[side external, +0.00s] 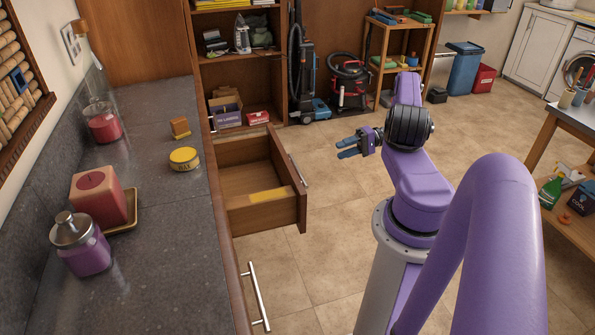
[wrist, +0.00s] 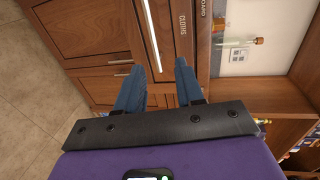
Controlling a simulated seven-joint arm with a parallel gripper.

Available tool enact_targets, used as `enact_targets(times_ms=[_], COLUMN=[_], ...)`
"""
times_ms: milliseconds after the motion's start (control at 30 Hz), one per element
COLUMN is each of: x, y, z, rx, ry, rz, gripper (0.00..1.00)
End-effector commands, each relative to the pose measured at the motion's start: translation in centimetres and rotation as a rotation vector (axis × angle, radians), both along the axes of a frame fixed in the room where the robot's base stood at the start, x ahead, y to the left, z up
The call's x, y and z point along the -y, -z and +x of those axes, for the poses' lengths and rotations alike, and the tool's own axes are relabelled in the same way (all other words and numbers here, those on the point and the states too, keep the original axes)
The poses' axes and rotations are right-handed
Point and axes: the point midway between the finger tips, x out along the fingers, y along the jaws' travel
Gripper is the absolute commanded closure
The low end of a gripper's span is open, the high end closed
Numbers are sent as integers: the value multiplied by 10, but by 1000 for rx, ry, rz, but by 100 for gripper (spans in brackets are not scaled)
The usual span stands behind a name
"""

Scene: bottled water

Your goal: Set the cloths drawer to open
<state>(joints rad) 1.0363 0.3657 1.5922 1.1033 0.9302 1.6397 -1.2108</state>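A wooden drawer (side external: 262,212) stands pulled out from under the dark counter in the side view, its inside visible from above. A flat yellow thing (side external: 270,195) lies inside near its front side. A metal handle (side external: 298,168) is on the drawer's front. In the wrist view, a drawer front labelled CLOTHS (wrist: 183,25) shows with a long bright handle (wrist: 152,35). My gripper (side external: 345,149) is to the right of the open drawer, apart from its handle.
A second handle (side external: 256,297) sits on the cabinet nearer the camera. Shelves and vacuum cleaners (side external: 350,85) stand behind. The tiled floor (side external: 310,250) beside the drawer is clear.

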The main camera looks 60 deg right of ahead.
Motion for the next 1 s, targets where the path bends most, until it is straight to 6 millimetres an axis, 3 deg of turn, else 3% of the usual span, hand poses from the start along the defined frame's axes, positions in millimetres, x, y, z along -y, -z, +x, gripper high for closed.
enact_targets(times_ms=[100,367,1000], x=[0,-12,-94], y=[14,21,44], z=[0,12,93], rx=[0,0,-1], ry=[0,-2,-4], rz=[0,3,3], gripper=[63,63,63])
